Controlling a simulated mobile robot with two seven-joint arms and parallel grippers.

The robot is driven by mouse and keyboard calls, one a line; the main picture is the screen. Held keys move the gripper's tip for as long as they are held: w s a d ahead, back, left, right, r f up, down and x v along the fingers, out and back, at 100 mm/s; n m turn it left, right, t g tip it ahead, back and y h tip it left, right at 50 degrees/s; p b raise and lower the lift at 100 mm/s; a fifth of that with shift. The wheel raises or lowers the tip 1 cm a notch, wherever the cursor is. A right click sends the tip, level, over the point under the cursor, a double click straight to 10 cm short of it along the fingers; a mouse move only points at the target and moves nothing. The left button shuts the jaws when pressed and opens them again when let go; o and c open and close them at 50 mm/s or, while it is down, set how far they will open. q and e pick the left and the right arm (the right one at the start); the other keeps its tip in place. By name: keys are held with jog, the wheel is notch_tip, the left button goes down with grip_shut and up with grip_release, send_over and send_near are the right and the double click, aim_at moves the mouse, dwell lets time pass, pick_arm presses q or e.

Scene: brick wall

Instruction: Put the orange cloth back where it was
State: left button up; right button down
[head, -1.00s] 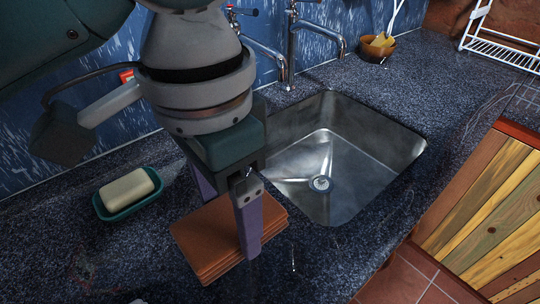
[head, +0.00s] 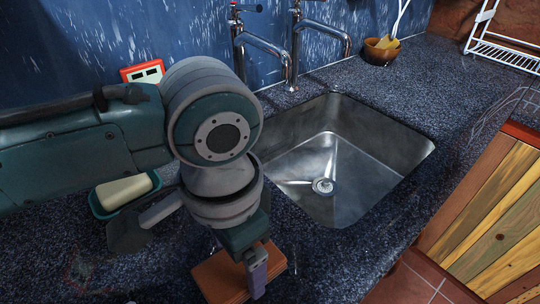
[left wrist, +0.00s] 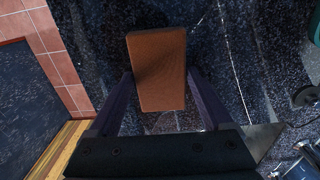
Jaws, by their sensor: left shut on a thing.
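The orange cloth (head: 217,277) is folded into a flat, brick-like block near the bottom of the head view, left of and in front of the sink. My left gripper (head: 240,268) points down at it and is shut on it. In the head view one purple finger shows in front of the cloth, and the arm hides its far part. In the left wrist view the cloth (left wrist: 158,65) sits between the two fingers and reaches past their tips. I cannot tell whether it touches the counter. My right gripper is not in view.
The metal sink (head: 400,170) is sunk into the dark speckled counter (head: 330,255). A teal soap dish (head: 97,208) with a pale bar of soap (head: 125,191) is at left, partly behind my arm. Taps (head: 292,50), a wooden bowl (head: 380,54) and a white rack (head: 505,55) stand farther back.

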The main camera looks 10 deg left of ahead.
pick_arm(q)
jog(key=o, duration=1)
jog(key=shift+f, duration=0.1)
jog(key=shift+s+d+r+h+p, duration=1)
jog(key=shift+s+d+r+p, duration=0.4)
jog(key=shift+r, duration=3.95)
jog(key=s+a+n+t, duration=0.1)
jog(key=s+a+n, duration=0.1)
jog(key=s+a, duration=0.1)
jog(key=s+a+f+n+t+y, duration=0.1)
jog(key=s+a, duration=0.2)
jog(key=a, duration=0.2)
jog(key=s+a+f+n+t, duration=0.1)
jog(key=s+a+n, duration=0.1)
jog(key=s+a, duration=0.1)
jog(key=shift+s+a+n+t+y, duration=0.2)
jog(key=shift+a+n+t+y, duration=0.15)
jog(key=shift+a, duration=0.2)
jog(key=shift+r, duration=0.1)
notch_tip(320, 180, up, 42)
jog(key=p, duration=4.1)
jog(key=shift+f+p, duration=0.25)
jog(key=shift+p, duration=0.05)
